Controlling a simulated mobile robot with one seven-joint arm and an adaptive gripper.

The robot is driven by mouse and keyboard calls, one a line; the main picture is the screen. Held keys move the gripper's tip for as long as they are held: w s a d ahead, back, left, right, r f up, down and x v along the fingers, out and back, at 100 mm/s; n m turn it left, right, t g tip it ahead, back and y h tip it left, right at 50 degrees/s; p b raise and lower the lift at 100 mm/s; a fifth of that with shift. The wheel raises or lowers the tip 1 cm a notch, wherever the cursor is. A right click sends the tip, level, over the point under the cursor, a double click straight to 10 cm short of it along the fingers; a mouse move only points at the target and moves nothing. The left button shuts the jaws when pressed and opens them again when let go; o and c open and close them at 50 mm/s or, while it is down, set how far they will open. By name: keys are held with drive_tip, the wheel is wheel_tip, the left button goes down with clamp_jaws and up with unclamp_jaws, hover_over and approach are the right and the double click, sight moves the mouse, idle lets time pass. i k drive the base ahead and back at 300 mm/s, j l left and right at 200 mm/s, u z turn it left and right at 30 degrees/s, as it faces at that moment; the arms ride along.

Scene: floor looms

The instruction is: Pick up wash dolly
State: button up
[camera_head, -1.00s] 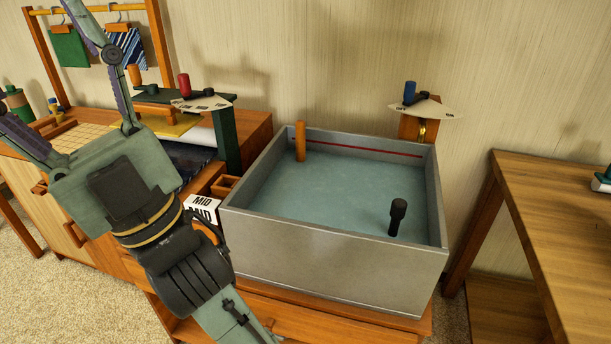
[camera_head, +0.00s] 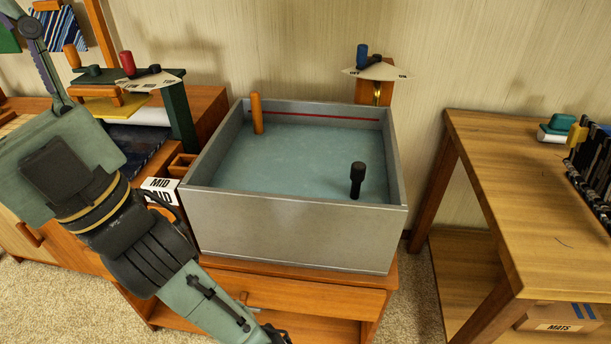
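A black knobbed handle (camera_head: 357,180) stands upright at the right front inside the grey basin (camera_head: 290,235), its foot in the blue-green water. An orange upright peg (camera_head: 257,114) stands at the basin's back left. No label shows which of them, if either, is the wash dolly. My gripper (camera_head: 58,150) is at the left, apart from the basin and pointing to the upper left. One finger shows with its linkage spread outward; the other finger and both tips are cut off by the picture's edge. I see nothing held.
A wooden bench (camera_head: 510,170) with a teal-topped block (camera_head: 562,122) and a dark rack (camera_head: 596,165) stands at right. A box marked MATS (camera_head: 560,318) is below. A blue-knobbed dial (camera_head: 375,70) is behind the basin; a red-knobbed one (camera_head: 140,75) stands left.

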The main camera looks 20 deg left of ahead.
sight(255, 99)
drive_tip(key=u, duration=0.6)
drive_tip(key=i+j+z, duration=0.1)
drive_tip(key=j, duration=0.15)
drive_tip(key=i+j+z, duration=0.1)
drive_tip(key=k+l+u, duration=0.6)
drive_tip(key=u, duration=0.15)
drive_tip(key=i, duration=1.05)
